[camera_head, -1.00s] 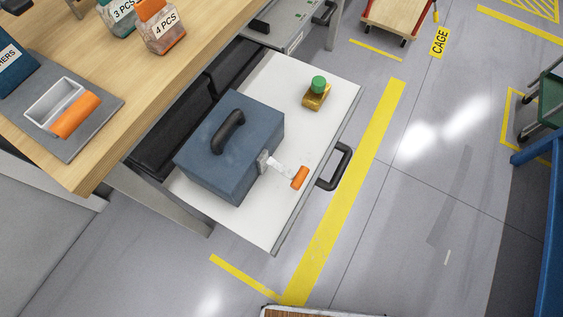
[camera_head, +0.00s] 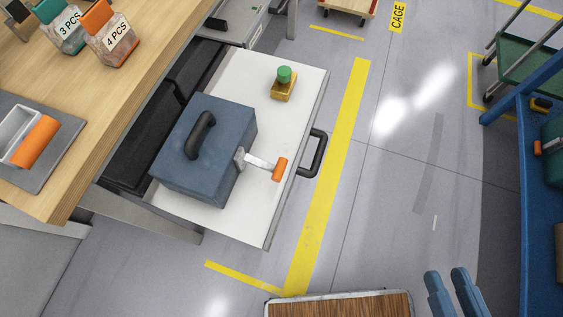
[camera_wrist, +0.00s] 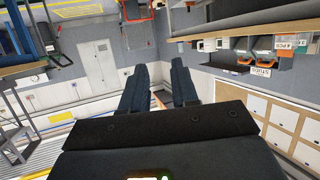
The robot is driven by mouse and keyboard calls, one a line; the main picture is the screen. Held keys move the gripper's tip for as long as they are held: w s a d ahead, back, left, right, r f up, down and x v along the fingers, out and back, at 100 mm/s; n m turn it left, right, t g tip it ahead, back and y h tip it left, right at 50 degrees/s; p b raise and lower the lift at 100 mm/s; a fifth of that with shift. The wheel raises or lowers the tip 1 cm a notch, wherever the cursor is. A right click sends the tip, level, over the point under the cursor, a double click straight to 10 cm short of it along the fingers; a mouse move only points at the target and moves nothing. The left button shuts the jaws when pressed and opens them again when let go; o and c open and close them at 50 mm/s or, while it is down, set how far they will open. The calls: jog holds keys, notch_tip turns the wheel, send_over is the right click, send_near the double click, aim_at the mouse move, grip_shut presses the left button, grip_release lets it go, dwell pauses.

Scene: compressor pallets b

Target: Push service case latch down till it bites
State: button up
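The blue service case (camera_head: 205,150) with a black handle (camera_head: 199,135) sits on a white pulled-out drawer (camera_head: 305,90). Its latch (camera_head: 258,162) is a metal lever with an orange tip (camera_head: 280,169). The lever sticks out from the case's right side over the drawer surface. My gripper (camera_head: 453,278) shows as two blue-grey fingers at the bottom right of the head view, well away from the case. In the wrist view the fingers (camera_wrist: 158,85) stand apart with nothing between them. The case and latch are not in the wrist view.
A yellow stamp-like block with a green knob (camera_head: 284,83) stands on the drawer's far end. The drawer has a black handle (camera_head: 313,153). A wooden workbench (camera_head: 130,100) is on the left. A blue rack (camera_head: 543,190) stands on the right. Open floor lies between.

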jog(key=w+f, duration=0.2)
jog(key=f, duration=0.1)
jog(key=w+f+n+g, duration=0.1)
jog(key=w+f, duration=0.1)
jog(key=f, duration=0.1)
jog(key=w+f+g, duration=0.1)
jog(key=w+f, duration=0.1)
jog(key=f, duration=0.1)
jog(key=shift+w+a+n+y, duration=0.1)
jog(key=shift+a+n+y, duration=0.2)
jog(key=shift+y, duration=0.1)
grip_shut()
jog(key=w+a+f+n+g+y, duration=0.2)
jog(key=w+a+f+n+g, duration=0.1)
jog(key=w+f, duration=0.3)
jog(key=w+a+r+n+g+y+b, duration=0.1)
jog(key=w+a+n+g+y, duration=0.1)
jog(key=w, duration=0.4)
jog(key=w+a+r+n+g+y, duration=0.2)
jog(key=w+a+n+g+y, duration=0.1)
jog(key=w+a+n+y, duration=0.1)
jog(key=shift+w+a+r+n+g+b, duration=0.35)
jog(key=shift+w+a+n, duration=0.65)
jog(key=shift+n, duration=0.4)
jog(key=shift+d+f, duration=0.1)
